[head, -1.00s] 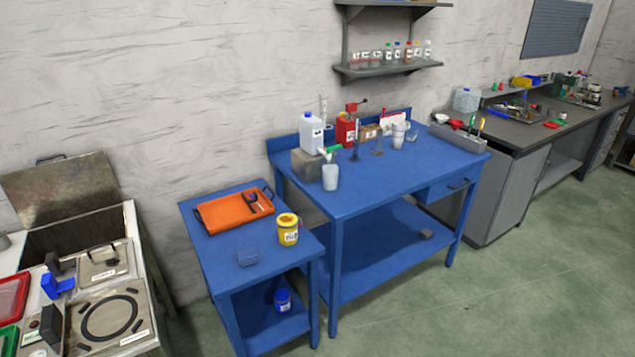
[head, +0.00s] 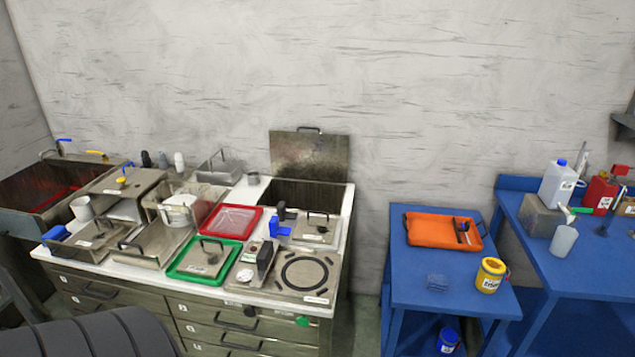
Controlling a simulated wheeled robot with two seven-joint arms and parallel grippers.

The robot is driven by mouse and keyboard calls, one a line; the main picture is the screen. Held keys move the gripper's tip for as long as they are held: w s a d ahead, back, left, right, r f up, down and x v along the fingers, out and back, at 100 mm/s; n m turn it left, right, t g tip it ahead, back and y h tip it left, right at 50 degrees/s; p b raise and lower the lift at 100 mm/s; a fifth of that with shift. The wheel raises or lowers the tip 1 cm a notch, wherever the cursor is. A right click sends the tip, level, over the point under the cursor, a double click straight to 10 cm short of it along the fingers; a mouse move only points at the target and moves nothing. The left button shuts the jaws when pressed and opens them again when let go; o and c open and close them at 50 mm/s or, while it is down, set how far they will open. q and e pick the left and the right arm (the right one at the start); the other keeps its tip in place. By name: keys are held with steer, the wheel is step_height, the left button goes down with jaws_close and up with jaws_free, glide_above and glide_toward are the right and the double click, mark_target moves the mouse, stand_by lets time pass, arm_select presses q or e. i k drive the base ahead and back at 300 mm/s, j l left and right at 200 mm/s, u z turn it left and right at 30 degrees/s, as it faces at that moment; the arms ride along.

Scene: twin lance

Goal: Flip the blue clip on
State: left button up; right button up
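A blue clip-like part (head: 279,227) stands on the white-topped bench, beside a metal lid plate with a handle (head: 318,231). It is small in the picture, and I cannot tell whether it is flipped on or off. Another blue part (head: 55,233) sits at the bench's left end, and a small blue lever (head: 64,141) shows on the tank at the back left. I cannot tell for sure which of these is the task's clip. Neither of my grippers is in view.
The bench holds a red tray (head: 231,207), a green tray (head: 205,275) and a plate with a black ring (head: 304,271). An open lid (head: 310,153) stands behind. A blue table (head: 410,282) with an orange tray (head: 437,232) stands to the right, across a floor gap.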

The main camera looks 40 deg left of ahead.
mark_target(275, 229)
steer(key=u, duration=1.6)
